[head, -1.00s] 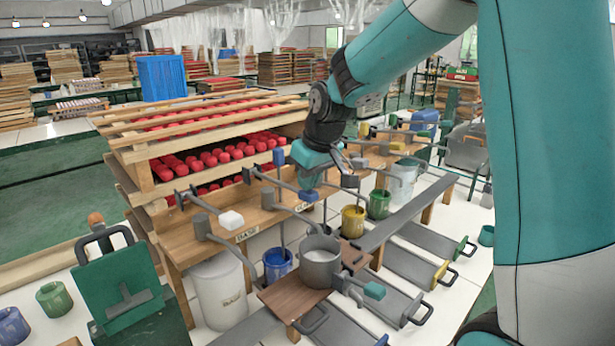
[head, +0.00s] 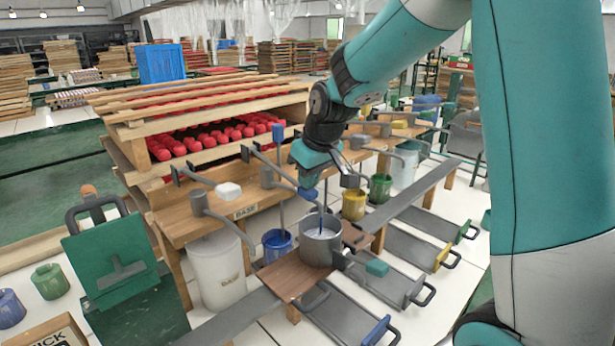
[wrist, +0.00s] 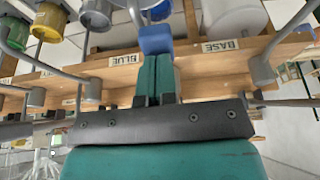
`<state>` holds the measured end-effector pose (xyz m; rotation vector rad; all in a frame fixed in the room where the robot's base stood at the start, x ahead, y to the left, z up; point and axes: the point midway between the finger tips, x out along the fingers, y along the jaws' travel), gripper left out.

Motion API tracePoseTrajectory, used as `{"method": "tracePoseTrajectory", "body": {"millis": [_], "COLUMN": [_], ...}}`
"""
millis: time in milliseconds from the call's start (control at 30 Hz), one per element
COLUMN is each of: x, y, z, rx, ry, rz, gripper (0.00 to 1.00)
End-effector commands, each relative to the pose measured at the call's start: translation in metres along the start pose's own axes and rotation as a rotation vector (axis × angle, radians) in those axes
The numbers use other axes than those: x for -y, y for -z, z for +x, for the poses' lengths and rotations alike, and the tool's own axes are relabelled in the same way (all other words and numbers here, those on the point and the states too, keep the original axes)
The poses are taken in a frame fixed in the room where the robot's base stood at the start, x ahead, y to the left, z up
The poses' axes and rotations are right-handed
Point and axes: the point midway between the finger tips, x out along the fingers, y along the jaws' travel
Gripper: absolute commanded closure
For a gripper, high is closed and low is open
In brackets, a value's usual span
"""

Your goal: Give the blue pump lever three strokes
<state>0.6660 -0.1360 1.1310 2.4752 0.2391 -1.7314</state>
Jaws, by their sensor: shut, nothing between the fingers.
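The blue pump lever (head: 262,157) runs from the bench towards the pot and slopes down to its blue end block (head: 308,194). My gripper (head: 312,180) is shut and sits over that block, its fingertips against it. In the wrist view the closed teal fingers (wrist: 155,78) reach the blue block (wrist: 155,38), near the BLUE label (wrist: 125,59). The grey pot (head: 318,250) stands below on a brown board (head: 284,280). It holds pale liquid, and a thin blue stream (head: 321,221) runs into it.
The white-ended lever (head: 228,191) is to the left, above the BASE label (head: 245,212). A blue pail (head: 278,247), a yellow pail (head: 354,204) and a green pail (head: 380,188) stand along the bench. Racks of red pieces (head: 215,137) are behind.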

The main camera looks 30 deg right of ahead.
Motion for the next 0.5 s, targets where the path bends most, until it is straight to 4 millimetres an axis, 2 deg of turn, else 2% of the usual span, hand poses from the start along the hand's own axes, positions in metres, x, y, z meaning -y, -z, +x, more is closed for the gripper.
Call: {"method": "tracePoseTrajectory", "body": {"millis": [500], "x": [0.000], "y": [0.023], "z": [-0.063], "rx": [0.000], "ry": [0.000], "rz": [0.001], "gripper": [1.00]}}
